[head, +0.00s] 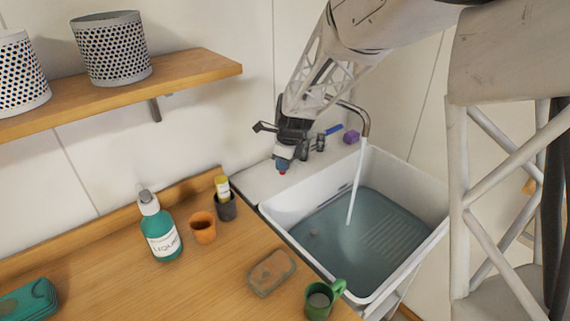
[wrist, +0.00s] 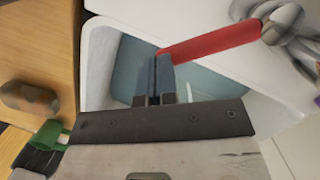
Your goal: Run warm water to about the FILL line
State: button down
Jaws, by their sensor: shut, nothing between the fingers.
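A white basin (head: 293,207) holds bluish water (head: 335,250), with a ribbed slope at its right side. A stream of water (head: 355,185) runs from the curved metal spout (head: 366,122) into it. I cannot make out a FILL line. A blue tap lever (head: 333,130) is behind the basin. A red lever (wrist: 215,42) shows in the wrist view, its inner end close to my fingertips; whether they touch is unclear. In the head view a little red shows just below my gripper (head: 284,160). My gripper is shut and empty, at the basin's back left, also in the wrist view (wrist: 155,62).
A wooden counter (head: 190,285) left of the basin holds a teal pump bottle (head: 163,235), an orange cup (head: 203,228), a dark cup (head: 226,208) with a yellow tube, a soap-like block (head: 271,272) and a green mug (head: 320,302). A purple block (head: 351,136) sits behind the basin.

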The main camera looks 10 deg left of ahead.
jog(key=shift+a+m, duration=0.5)
jog(key=shift+a, duration=0.2)
jog(key=shift+w+a+m+t, duration=0.15)
jog(key=shift+a+m+t, duration=0.05)
jog(key=shift+a+m, duration=0.5)
jog(key=shift+w+a+m+t, duration=0.1)
jog(key=shift+a+m+t, duration=0.1)
jog(key=shift+a+m, duration=0.5)
dwell(0.3)
jog(key=shift+w+a, duration=0.35)
jog(key=shift+a, duration=0.25)
jog(key=shift+w+a, duration=0.35)
jog(key=shift+a, duration=0.25)
dwell(2.4)
jog(key=shift+r, duration=0.1)
dwell(0.6)
jog(key=v, duration=1)
jog(key=shift+a, duration=0.2)
